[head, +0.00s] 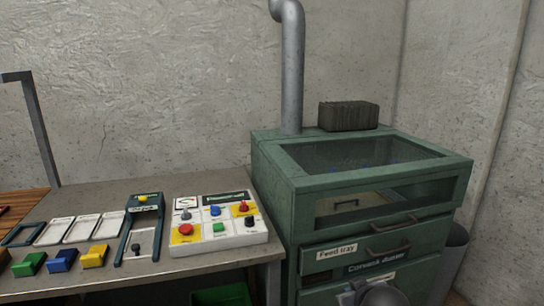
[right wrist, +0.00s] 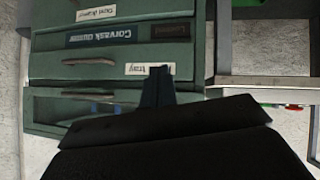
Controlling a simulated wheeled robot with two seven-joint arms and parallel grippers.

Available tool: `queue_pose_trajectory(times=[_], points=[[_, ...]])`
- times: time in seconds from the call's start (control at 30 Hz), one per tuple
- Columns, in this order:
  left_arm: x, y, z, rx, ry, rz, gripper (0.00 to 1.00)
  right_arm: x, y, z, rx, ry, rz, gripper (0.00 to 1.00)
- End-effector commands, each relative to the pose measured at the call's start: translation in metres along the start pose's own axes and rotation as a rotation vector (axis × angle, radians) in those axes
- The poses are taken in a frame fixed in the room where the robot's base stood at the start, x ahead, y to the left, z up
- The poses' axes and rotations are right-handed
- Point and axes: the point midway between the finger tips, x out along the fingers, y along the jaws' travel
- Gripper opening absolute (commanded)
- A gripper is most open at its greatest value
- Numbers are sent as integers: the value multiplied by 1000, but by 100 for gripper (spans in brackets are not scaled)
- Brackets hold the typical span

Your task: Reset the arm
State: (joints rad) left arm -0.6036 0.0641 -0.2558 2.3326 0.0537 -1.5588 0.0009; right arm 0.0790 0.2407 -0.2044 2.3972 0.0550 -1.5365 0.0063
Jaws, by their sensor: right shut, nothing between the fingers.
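My right gripper (right wrist: 157,82) shows in the right wrist view, its dark fingers together with nothing between them. It is in front of a green cabinet (head: 277,205), which appears upside down in that view (right wrist: 50,62). The fingertips overlap the edge of the white "Feed tray" label (right wrist: 138,69); I cannot tell whether they touch the cabinet. In the head view, a grey rounded part of my arm shows at the bottom, in front of the cabinet's lower drawer. My left gripper is in neither view.
A grey table (head: 190,272) left of the cabinet holds a button panel (head: 245,238), a small lever unit (head: 125,245), white trays (head: 82,229) and coloured blocks (head: 62,260). A dark ribbed block (head: 348,116) sits on the cabinet top beside a grey pipe (head: 292,75).

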Motion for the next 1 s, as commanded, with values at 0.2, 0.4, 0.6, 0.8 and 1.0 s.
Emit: queue_pose_trajectory(times=[0.2,0.4,0.6,0.8,1.0], points=[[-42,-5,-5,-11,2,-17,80,-11,-43,79,39,-184,-74,0],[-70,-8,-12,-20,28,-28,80,-29,-80,142,81,-305,-135,0],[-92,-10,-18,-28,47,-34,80,-55,-115,201,124,-421,-193,0],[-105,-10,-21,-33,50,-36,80,-87,-146,258,164,-541,-242,0],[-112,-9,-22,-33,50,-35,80,-114,-166,299,185,-628,-270,0]])
